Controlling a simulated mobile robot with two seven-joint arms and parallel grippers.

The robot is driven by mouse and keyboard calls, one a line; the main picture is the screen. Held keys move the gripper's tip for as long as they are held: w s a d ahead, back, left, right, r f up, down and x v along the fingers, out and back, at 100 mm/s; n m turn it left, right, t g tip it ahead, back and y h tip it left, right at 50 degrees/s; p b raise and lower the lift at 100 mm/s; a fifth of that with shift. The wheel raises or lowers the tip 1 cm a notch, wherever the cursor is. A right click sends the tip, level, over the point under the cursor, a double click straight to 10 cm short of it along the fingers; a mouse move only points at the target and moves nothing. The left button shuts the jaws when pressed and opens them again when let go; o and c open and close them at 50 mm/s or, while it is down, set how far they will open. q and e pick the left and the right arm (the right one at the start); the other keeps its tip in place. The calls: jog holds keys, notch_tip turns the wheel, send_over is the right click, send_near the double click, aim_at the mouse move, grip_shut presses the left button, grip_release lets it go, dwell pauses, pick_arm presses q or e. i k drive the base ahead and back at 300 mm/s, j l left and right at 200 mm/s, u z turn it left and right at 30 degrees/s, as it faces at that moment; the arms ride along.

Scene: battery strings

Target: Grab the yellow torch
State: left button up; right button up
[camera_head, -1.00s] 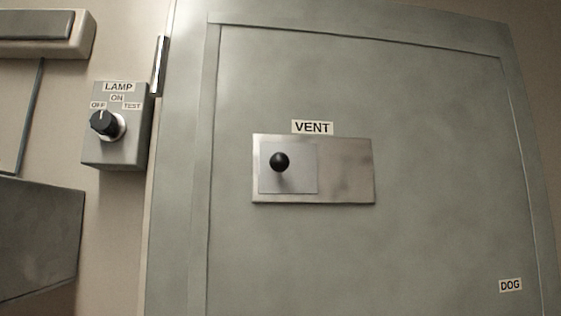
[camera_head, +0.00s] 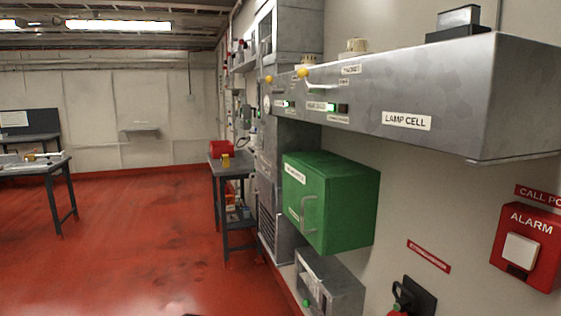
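I cannot make out the yellow torch for certain. Two small yellow round-ended things, (camera_head: 302,72) and (camera_head: 269,78), show along the upper edge of the long grey wall unit labelled LAMP CELL (camera_head: 455,90). A small yellow object (camera_head: 225,160) is at the dark side table beside a red box (camera_head: 219,148). All are too small to identify as a torch. Neither of my grippers is in view.
A green cabinet (camera_head: 345,205) hangs below the wall unit, with a grey box (camera_head: 335,285) under it. A red alarm box (camera_head: 530,245) is on the wall at right. A workbench (camera_head: 30,168) with small items stands at left. The red floor (camera_head: 130,240) between is open.

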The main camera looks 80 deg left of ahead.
aim_at(224, 159)
jog(key=u, duration=3)
jog(key=i+u, duration=0.25)
jog(key=i, duration=0.65)
jog(key=i+u, duration=0.2)
jog(key=i, duration=2.15)
jog(key=i+z, duration=0.25)
jog(key=i, duration=0.2)
jog(key=i+j+z, duration=0.25)
jog(key=i, duration=0.2)
jog(key=i+j+z, duration=0.1)
jog(key=i+z, duration=0.15)
jog(key=i, duration=0.25)
